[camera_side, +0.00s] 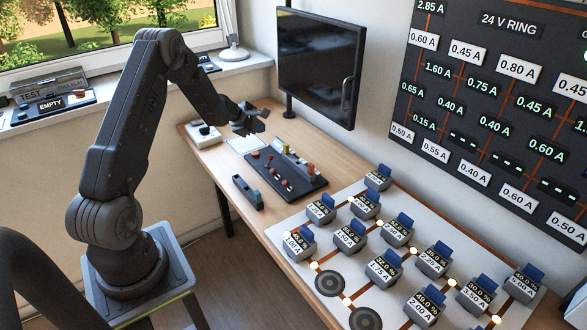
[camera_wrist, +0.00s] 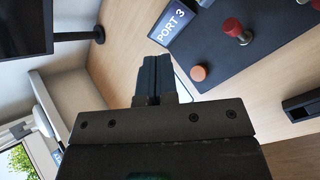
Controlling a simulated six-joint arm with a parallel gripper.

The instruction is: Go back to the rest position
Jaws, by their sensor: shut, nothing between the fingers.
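My gripper (camera_side: 257,119) is in the air over the far left part of the wooden table (camera_side: 205,158), left of the dark monitor. In the wrist view my gripper (camera_wrist: 154,75) points ahead with its two dark fingers together and nothing between them. My arm reaches up from its base at the lower left, bends at the top and comes down toward the table. No marker for a rest position shows in either view.
A dark panel (camera_side: 259,170) with coloured knobs lies near my gripper; its "PORT 3" label (camera_wrist: 172,22) shows in the wrist view. The monitor (camera_side: 316,68) stands close by. A pale board (camera_side: 282,236) carries several labelled modules. A small dark holder (camera_side: 248,194) lies left of the panel.

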